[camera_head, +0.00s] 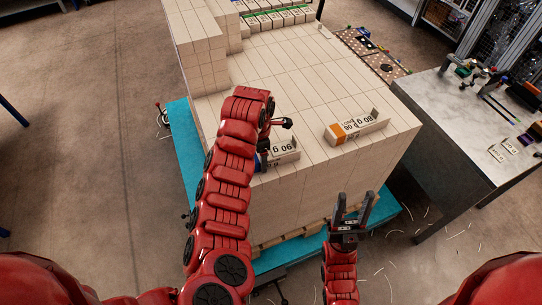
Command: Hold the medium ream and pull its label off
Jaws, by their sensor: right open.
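One, reading about "90 g" (286,150), lies near the front edge, partly hidden behind my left arm. The other, with an orange end and a similar print (357,128), lies further right, uncovered. I cannot tell which is the medium ream, nor where ream and label part. My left gripper (263,158) is at the left end of the partly hidden piece; its fingers are mostly hidden by the arm. My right gripper (353,206) is open and empty, in front of the stack's front face, fingers pointing up.
The stack stands on a wooden pallet over a teal base (186,148). A taller block column (195,50) rises at its back left. A grey worktable (460,125) with tools and small cards stands at right. Paper strips litter the floor at lower right. The floor at left is mostly clear.

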